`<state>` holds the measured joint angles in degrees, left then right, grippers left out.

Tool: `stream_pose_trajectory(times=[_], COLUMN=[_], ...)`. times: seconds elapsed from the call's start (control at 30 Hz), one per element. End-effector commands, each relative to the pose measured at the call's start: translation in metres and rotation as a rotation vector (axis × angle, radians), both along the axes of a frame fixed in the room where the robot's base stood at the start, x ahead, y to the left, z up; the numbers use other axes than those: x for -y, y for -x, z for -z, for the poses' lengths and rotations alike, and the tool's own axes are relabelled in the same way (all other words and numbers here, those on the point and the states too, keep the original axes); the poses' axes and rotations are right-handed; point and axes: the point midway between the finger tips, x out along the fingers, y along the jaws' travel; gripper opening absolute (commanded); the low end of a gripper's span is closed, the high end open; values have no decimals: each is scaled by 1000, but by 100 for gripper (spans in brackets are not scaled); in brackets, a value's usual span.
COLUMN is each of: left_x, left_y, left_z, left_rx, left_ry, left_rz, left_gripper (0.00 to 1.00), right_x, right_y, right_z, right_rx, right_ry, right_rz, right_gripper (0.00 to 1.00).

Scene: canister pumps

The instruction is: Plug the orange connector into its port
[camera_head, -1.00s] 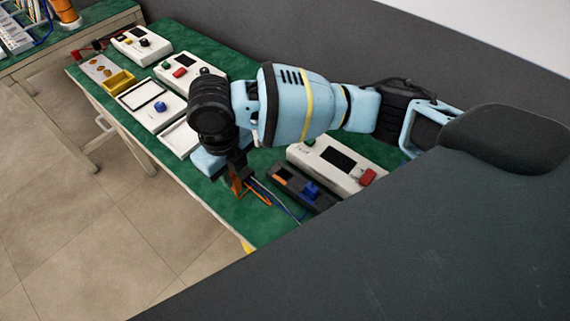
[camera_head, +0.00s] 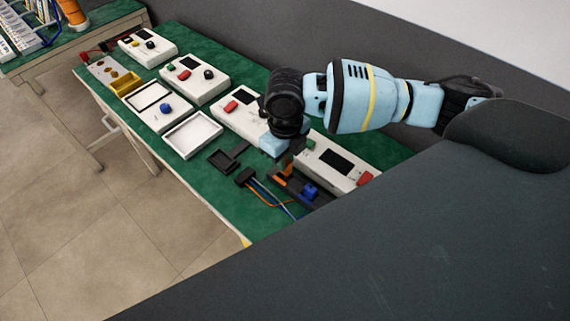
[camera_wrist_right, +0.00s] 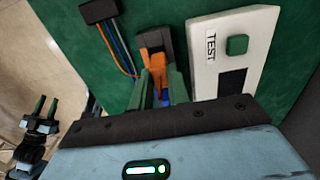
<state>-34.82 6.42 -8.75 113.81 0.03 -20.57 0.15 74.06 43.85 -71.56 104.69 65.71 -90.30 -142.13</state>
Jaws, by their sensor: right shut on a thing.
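The orange connector (camera_wrist_right: 157,63) is between the fingers of my right gripper (camera_wrist_right: 160,82), which is shut on it. It also shows as an orange patch (camera_head: 287,170) below my right gripper (camera_head: 286,158) in the head view. The connector lies at the orange-marked end of the dark port block (camera_head: 318,198); I cannot tell whether it is fully seated. A blue connector (camera_head: 311,190) sits at the same block. My left gripper (camera_wrist_right: 45,108) shows only in the right wrist view, at lower left, with its fingers apart and empty.
A dark cable block (camera_head: 245,177) has orange, white and blue wires running towards the port block. A white TEST unit (camera_wrist_right: 232,52) stands beside the port. More white units, an empty white tray (camera_head: 193,136) and a yellow bin (camera_head: 124,84) stand farther along the green table.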

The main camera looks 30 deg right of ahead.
Motion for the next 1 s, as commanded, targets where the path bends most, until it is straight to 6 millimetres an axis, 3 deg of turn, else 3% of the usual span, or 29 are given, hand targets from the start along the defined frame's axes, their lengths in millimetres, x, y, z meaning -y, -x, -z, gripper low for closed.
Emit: stream_pose_trajectory(times=[0.17, 0.57, 0.6, 0.77, 1.0], left_x=[0, 0, 0, 0, 0], left_y=[1, 2, 2, 1, 1], left_z=[1, 2, 2, 1, 1], left_rx=[-2, -4, -4, -4, -3], left_ry=[0, -1, -1, -1, 0], left_rz=[0, 2, 2, 2, 2], left_gripper=[36, 36, 36, 36, 36], right_x=[-2, -2, -2, -2, -2], right_y=[2, 1, 1, 1, 1], right_z=[28, 33, 34, 33, 33], right_rx=[-5, -3, -3, -2, -2], right_ry=[0, 0, 0, 0, 0], right_rz=[-4, -4, -4, -4, -4], right_gripper=[0, 0, 18, 39, 39])
